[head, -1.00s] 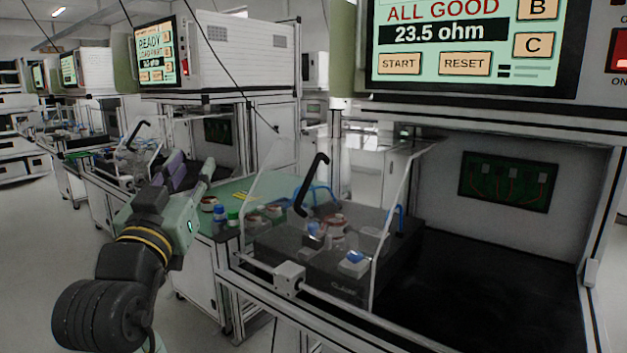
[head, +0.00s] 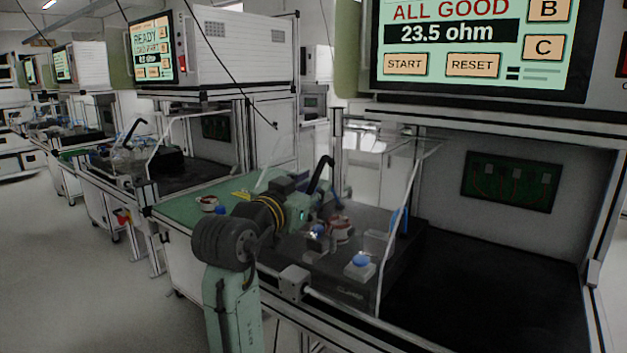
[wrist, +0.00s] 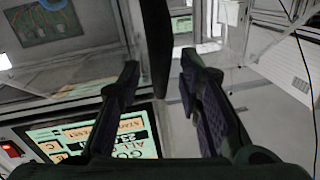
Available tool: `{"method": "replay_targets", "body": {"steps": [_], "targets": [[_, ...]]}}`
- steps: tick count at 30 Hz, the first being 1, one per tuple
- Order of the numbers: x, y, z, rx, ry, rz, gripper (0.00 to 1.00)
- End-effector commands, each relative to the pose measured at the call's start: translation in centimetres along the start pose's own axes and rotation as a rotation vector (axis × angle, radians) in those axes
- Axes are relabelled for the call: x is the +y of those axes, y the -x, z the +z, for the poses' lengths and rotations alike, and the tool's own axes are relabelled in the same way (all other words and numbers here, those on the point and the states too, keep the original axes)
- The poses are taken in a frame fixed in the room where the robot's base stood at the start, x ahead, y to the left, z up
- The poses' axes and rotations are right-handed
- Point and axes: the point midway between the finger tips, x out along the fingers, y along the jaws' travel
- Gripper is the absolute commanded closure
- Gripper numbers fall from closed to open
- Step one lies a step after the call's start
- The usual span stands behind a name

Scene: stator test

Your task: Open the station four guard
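The nearest station has a clear guard (head: 410,205) over a dark fixture; it looks closed. A black hooked handle (head: 322,172) rises from the guard. No station number is readable. My gripper (head: 312,198) is at the guard, close to the handle; its fingertips are hard to make out there. In the wrist view my gripper (wrist: 156,72) is open, with its two dark fingers apart. A dark upright bar (wrist: 156,40), apparently the handle, shows between the fingers, with gaps on both sides. Under the guard are a copper-coloured stator part (head: 338,230) and a blue button (head: 361,260).
A screen (head: 475,45) above the station reads ALL GOOD, 23.5 ohm. A green-topped table (head: 180,212) stands left of the fixture, with a small round part (head: 208,203) on it. Another guarded station (head: 150,160) stands behind. The dark bay right of the fixture is empty.

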Motion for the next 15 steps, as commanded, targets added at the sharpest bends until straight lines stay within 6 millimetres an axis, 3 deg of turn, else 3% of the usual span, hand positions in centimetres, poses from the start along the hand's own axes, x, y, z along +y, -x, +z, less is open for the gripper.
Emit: {"method": "replay_targets", "body": {"steps": [12,15], "targets": [[0.02,-1.07,0.05,0.0,0.0,0.0,0.68],[0.01,-1.06,0.04,0.0,0.0,0.0,0.74]]}}
